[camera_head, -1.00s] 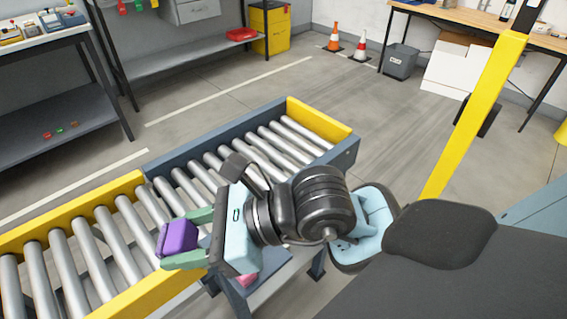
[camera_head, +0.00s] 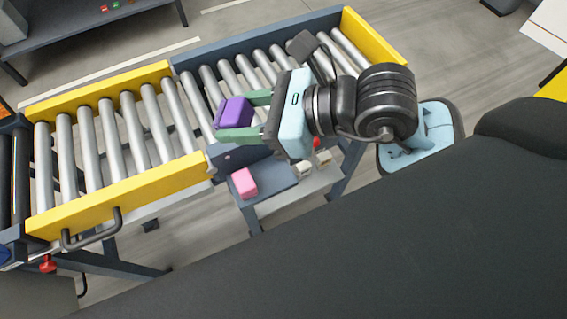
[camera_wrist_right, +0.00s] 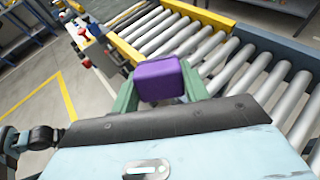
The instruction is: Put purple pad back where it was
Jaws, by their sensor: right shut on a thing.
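The purple pad (camera_head: 234,112) is a small block held between the green fingers of my right gripper (camera_head: 240,116). In the head view it is over the roller conveyor, near the gap between its two sections. The right wrist view also shows the purple pad (camera_wrist_right: 160,80) between the fingertips of my right gripper (camera_wrist_right: 170,88), with rollers beyond it. I cannot tell its exact height above the rollers. My left gripper is in neither view.
The roller conveyor (camera_head: 122,197) has yellow and dark side rails and a black handle at the front left. A small grey shelf (camera_head: 277,178) below its near side bears a pink block (camera_head: 244,182) and small white and red things. The rollers look bare.

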